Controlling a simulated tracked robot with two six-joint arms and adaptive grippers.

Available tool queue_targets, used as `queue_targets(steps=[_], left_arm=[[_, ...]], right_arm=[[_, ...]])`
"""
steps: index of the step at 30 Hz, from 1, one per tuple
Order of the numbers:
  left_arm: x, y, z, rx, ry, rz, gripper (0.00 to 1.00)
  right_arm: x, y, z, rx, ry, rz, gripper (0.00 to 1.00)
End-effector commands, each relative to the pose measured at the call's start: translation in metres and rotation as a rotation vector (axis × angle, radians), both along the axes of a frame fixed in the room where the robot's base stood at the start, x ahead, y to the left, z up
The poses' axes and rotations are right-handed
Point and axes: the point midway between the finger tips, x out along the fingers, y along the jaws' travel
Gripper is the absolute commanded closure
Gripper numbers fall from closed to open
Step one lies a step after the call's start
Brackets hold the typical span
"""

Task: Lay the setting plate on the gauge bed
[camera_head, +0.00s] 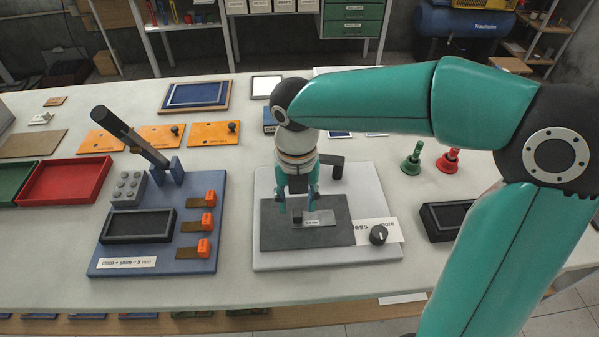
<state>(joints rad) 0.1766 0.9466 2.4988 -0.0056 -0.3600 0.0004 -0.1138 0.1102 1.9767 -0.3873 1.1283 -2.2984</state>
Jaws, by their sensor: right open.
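My right gripper (298,200) points down over a dark grey rectangular bed (280,237) on a white base (330,260); this looks like the gauge bed. Its teal fingers are apart. A small light grey labelled plate (321,218), likely the setting plate, lies on the bed, just right of and below the fingers. A small dark block (297,217) shows between the fingertips; I cannot tell whether it belongs to the plate or whether the fingers touch it. The label is too small to read. My left gripper is not in view.
A black knob (378,235) stands at the base's right front by a less/more card. Left is a blue board (190,262) with a raised lever (130,138), a black tray (138,227) and orange clips. Green (411,160) and red (448,161) handled pieces stand at right.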

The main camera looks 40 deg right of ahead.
Motion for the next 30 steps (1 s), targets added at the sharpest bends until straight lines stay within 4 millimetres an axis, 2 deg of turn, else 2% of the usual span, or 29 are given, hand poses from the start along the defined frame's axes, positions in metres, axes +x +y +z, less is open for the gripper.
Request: queue_targets(steps=[1,6,12,18,30], left_arm=[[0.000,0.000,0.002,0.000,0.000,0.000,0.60],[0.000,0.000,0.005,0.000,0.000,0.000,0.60],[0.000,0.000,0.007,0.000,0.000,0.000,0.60],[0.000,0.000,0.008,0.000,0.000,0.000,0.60],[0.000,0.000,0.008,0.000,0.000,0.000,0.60]], right_arm=[[0.001,0.000,0.012,0.000,-0.006,0.000,0.55],[0.001,0.000,0.048,0.001,-0.006,-0.001,0.55],[0.001,0.000,0.079,0.000,-0.002,-0.001,0.55],[0.000,0.000,0.091,-0.001,-0.001,0.000,0.55],[0.000,-0.001,0.091,0.000,0.000,-0.001,0.55]])
